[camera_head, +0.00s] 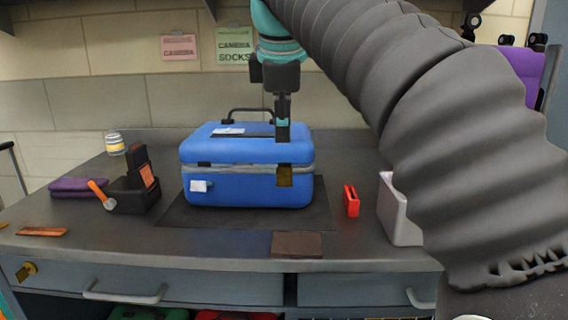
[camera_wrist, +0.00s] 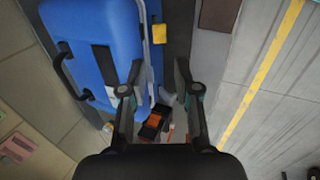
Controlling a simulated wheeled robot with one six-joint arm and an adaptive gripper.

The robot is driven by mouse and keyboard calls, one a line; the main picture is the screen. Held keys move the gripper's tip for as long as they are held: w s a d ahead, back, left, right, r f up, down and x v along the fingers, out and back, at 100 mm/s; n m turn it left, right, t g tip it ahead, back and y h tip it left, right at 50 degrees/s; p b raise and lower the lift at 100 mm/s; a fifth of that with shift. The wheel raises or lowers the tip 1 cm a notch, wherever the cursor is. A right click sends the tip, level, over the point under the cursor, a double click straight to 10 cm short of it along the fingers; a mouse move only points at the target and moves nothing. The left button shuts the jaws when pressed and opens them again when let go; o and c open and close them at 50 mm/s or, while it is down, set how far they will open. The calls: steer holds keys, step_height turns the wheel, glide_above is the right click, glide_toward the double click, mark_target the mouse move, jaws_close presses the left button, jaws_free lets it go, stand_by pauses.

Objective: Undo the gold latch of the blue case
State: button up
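The blue case (camera_head: 225,185) lies shut on a dark mat on the counter, with a black handle on top. Its gold latch (camera_head: 284,176) sits on the front face at the right, across the pale seam. In the wrist view the case (camera_wrist: 95,30) fills the upper left, and the latch (camera_wrist: 159,34) shows as a small yellow block at its edge. My gripper (camera_head: 283,132) points down above the latch, at the case's front right top edge in the head view. In the wrist view its two fingers (camera_wrist: 159,71) are apart with nothing held between them.
A black holder (camera_head: 132,192) with an orange-handled tool and purple cloth (camera_head: 78,188) are left of the case. A red item (camera_head: 351,201) and a pale bin (camera_head: 393,212) are right. A brown pad (camera_head: 297,244) lies in front. Drawers are below.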

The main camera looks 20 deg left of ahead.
mark_target(284, 171)
steer(key=b+x, duration=0.2)
steer(key=x, duration=0.8)
jaws_close()
